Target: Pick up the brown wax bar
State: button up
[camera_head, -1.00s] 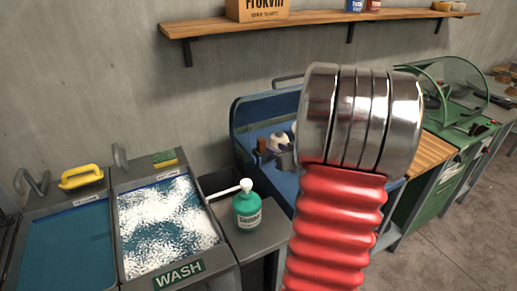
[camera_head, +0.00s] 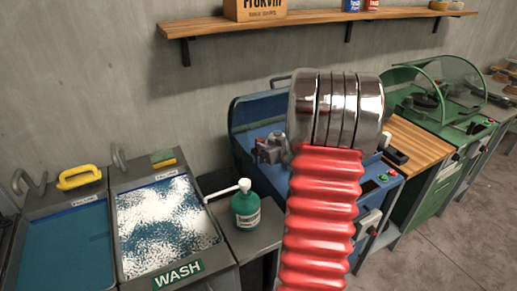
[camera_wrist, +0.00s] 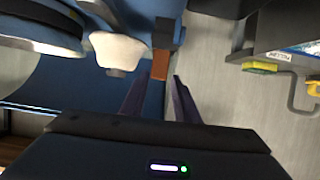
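The brown wax bar (camera_wrist: 160,65) shows in the wrist view, upright in the picture, at the edge of the blue machine (camera_wrist: 85,78). My gripper (camera_wrist: 160,76) is open, with its two dark fingers pointing at the bar.
A white rounded piece (camera_wrist: 120,50) sits just left of the bar in the wrist view. In the head view, a wash basin (camera_head: 165,226), a green pump bottle (camera_head: 246,210) and a yellow-handled brush (camera_head: 79,177) stand left. A wooden shelf (camera_head: 320,26) runs above.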

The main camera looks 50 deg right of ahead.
jog(key=shift+x, duration=0.8)
jog(key=shift+w, duration=0.1)
jog(key=shift+x, duration=2.5)
jog(key=shift+f, duration=0.1)
grip_shut()
